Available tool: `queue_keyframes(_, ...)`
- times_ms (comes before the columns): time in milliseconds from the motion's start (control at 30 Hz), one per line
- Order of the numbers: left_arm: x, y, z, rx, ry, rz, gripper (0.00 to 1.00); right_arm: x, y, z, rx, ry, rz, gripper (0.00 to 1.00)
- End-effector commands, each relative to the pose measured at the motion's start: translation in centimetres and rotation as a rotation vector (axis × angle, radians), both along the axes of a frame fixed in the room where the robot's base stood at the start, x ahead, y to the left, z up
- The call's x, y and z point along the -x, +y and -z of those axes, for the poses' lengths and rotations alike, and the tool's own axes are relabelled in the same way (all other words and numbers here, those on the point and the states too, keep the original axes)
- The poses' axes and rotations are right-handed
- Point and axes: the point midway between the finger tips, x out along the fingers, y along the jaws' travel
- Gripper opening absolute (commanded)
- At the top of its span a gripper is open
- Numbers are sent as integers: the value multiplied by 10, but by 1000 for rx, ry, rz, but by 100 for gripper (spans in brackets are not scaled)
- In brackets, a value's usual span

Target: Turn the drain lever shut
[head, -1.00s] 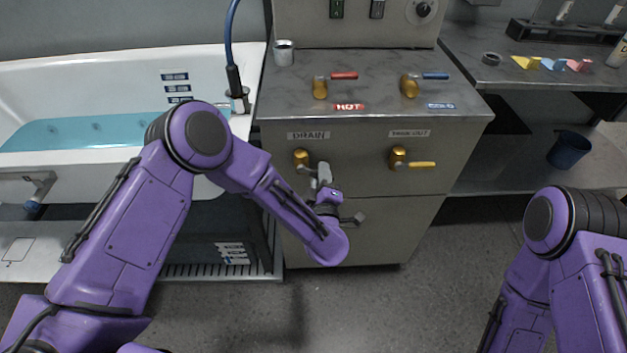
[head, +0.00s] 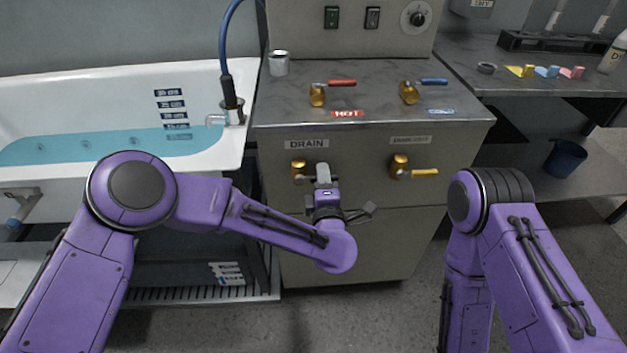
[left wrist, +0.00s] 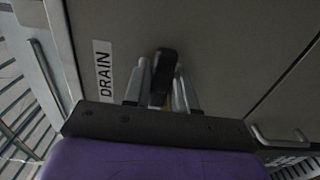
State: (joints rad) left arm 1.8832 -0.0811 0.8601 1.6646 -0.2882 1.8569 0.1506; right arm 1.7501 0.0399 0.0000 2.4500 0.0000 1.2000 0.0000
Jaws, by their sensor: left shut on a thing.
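The drain valve has a brass body (head: 299,169) on the cabinet front, under a DRAIN label (head: 306,144). My left gripper (head: 323,174) is just right of that brass body and hides most of the lever. In the left wrist view, my left gripper (left wrist: 162,92) has its two grey fingers on either side of the dark drain lever (left wrist: 163,70), with a bit of yellow showing between them. It is shut on the lever. The DRAIN label (left wrist: 104,75) is left of the fingers. My right arm comes in from the right, but its gripper is out of view.
A second brass valve with a yellow lever (head: 425,172) is to the right. Red (head: 342,83) and blue (head: 433,82) levers and a metal cup (head: 278,64) are on the cabinet top. The water-filled bathtub (head: 215,150) stands at left.

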Motion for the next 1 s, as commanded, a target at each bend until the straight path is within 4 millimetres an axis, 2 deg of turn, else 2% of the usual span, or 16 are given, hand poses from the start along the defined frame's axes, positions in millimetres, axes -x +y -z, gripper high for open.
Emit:
queue_keyframes(333, 1, -1, -1, 7, 0, 2, 0, 0, 0, 0, 0, 0, 0, 0)
queue_keyframes(367, 1, -1, -1, 8, 0, 2, 36, 0, 0, 0, 0, 0, 0, 0)
queue_keyframes(400, 0, -1, -1, 7, 0, 1, 47, 0, 0, 0, 0, 0, 0, 0)
queue_keyframes(667, 0, 0, -1, 5, -1, 0, 47, 0, 0, 0, 0, 0, 0, 0)
queue_keyframes(767, 7, 0, -1, 5, -1, 2, 47, 0, 0, 0, 0, 0, 0, 0)
queue_keyframes(867, 25, -1, -1, 3, -1, 5, 47, 0, 0, 1, 0, 0, 0, 0)
queue_keyframes(1000, 60, -2, -1, 2, -2, 7, 47, 0, 0, 3, 0, 0, 0, 0)
